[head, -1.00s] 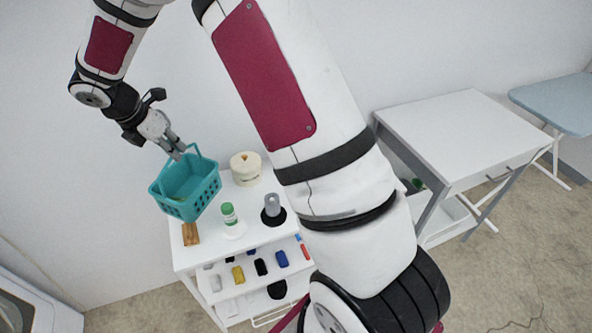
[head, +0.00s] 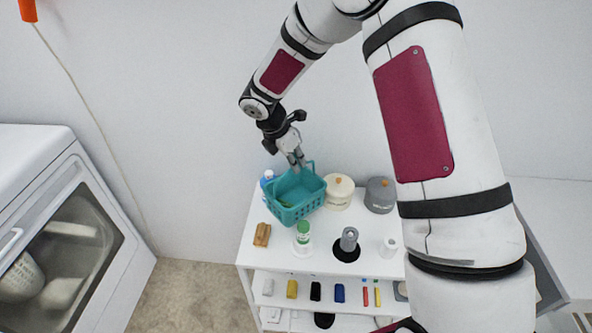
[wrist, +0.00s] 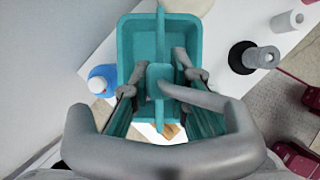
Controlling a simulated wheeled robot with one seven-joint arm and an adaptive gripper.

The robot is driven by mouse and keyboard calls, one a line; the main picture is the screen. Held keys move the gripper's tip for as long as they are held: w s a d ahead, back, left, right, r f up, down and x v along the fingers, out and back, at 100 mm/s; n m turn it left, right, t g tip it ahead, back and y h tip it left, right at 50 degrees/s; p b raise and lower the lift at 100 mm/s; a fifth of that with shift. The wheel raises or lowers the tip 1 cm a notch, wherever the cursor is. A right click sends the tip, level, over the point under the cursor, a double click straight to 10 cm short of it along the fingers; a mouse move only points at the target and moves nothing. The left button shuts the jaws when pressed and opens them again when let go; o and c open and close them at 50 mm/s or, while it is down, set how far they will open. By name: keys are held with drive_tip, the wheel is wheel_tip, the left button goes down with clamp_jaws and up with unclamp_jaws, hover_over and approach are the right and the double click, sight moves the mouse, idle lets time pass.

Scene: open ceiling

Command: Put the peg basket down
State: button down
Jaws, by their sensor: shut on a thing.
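The teal peg basket (head: 297,207) has a raised handle and holes in its side. In the head view it is at the back left of the white shelf unit's top. I cannot tell whether it touches the top or hangs just above it. My gripper (head: 299,164) is shut on the basket's handle, which runs between the fingers in the wrist view (wrist: 161,84). The basket looks roughly level, and something greenish shows inside it in the head view.
The white shelf unit (head: 280,255) bears a blue bottle (head: 267,177), a cream canister (head: 339,188), a grey canister (head: 380,195), a green-capped bottle (head: 303,233), a brown wooden block (head: 262,234) and a grey roll on a black base (head: 348,240). A white machine (head: 60,240) stands left.

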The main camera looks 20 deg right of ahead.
wheel_tip(320, 180, down, 4)
drive_tip(key=shift+r, duration=0.2)
drive_tip(key=c, duration=1.5)
unclamp_jaws()
drive_tip(key=shift+c, duration=0.2)
drive_tip(key=shift+a+r, duration=0.1)
